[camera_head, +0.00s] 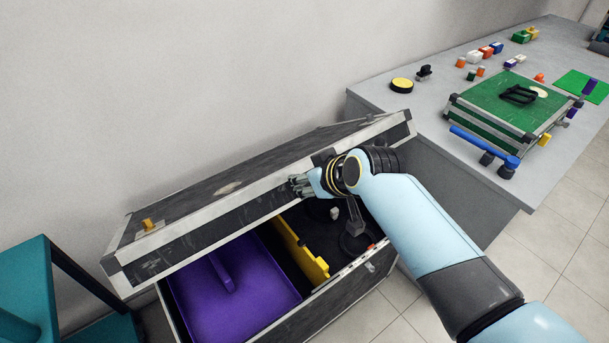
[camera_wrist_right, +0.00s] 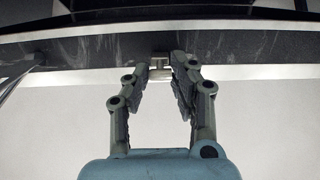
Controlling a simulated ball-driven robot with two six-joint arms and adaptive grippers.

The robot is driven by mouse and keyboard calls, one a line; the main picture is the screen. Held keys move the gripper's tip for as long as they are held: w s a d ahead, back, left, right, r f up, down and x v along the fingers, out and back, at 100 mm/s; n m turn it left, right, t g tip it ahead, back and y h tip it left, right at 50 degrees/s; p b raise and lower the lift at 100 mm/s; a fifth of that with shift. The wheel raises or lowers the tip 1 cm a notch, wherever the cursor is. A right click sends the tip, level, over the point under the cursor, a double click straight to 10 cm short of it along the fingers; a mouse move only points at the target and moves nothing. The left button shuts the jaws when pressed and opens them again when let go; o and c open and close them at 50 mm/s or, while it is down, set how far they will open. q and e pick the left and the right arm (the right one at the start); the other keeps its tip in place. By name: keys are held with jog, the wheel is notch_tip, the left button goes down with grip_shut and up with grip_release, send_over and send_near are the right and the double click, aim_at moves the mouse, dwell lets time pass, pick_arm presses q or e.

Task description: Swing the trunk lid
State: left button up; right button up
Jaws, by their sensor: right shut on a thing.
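The dark trunk (camera_head: 345,293) with pale metal edging stands in the lower middle of the head view. Its lid (camera_head: 185,238) is raised partway and tilted, leaving the inside visible. My right gripper (camera_head: 298,186) is at the middle of the lid's front edge. In the right wrist view my right gripper (camera_wrist_right: 160,80) has its fingers closed around a small metal catch (camera_wrist_right: 160,62) on the lid's rim. My left gripper does not show.
Inside the trunk are a purple tray (camera_head: 235,275) and a yellow divider (camera_head: 303,252). A grey counter (camera_head: 440,145) at the right holds a green case (camera_head: 500,105) and several small items. A teal frame (camera_head: 25,270) stands close at the left.

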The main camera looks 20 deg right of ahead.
jog(key=s+f, duration=0.1)
jog(key=f, duration=0.1)
jog(key=s+f+b, duration=0.1)
jog(key=shift+s+d+f, duration=0.3)
jog(key=shift+d+f, duration=0.05)
jog(key=shift+d, duration=0.05)
jog(key=s+d+f+b, duration=0.1)
jog(key=s+f+b, duration=0.3)
jog(key=f, duration=0.4)
jog(key=shift+s+d+f, duration=0.2)
jog(key=shift+s+d, duration=0.15)
jog(key=shift+s, duration=0.4)
